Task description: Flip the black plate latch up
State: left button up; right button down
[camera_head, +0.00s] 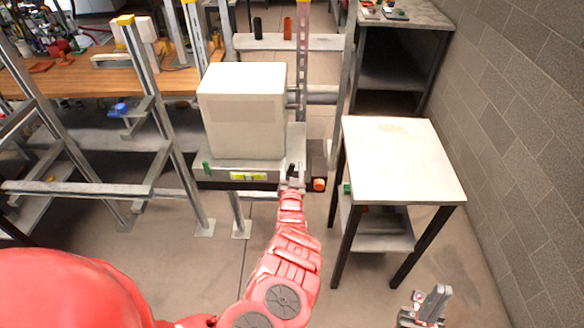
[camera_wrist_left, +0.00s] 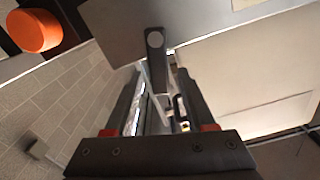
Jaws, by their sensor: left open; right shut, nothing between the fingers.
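The black plate latch (camera_wrist_left: 155,45) shows in the left wrist view as a dark bar with a rounded end and a light round spot. It lies at the mouth of my left gripper (camera_wrist_left: 155,85); I cannot tell whether the fingers touch it. In the head view my left gripper (camera_head: 292,182) is at the front right corner of the grey base (camera_head: 240,168) under a white box (camera_head: 243,110). It is open, and it partly hides the latch there. My right gripper (camera_head: 432,305) is shut and empty at the lower right, away from the base.
An orange round knob (camera_head: 319,184) sits just right of my left gripper, and also shows in the wrist view (camera_wrist_left: 35,31). A green piece (camera_head: 207,168) and yellow-green label (camera_head: 248,177) are on the base's front. A white-topped table (camera_head: 400,165) stands to the right, by a block wall.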

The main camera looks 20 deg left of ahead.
pick_arm(q)
grip_shut()
dwell(0.3)
jog(key=shift+a+r+n+p, duration=0.25)
jog(key=shift+a+n+p, duration=0.2)
jog(key=shift+n+p, duration=0.3)
jog(key=shift+s+a+n, duration=0.1)
jog(key=shift+a+n, duration=0.1)
jog(key=shift+n, duration=0.25)
jog(key=shift+f+n, duration=0.2)
jog(key=shift+n, duration=0.2)
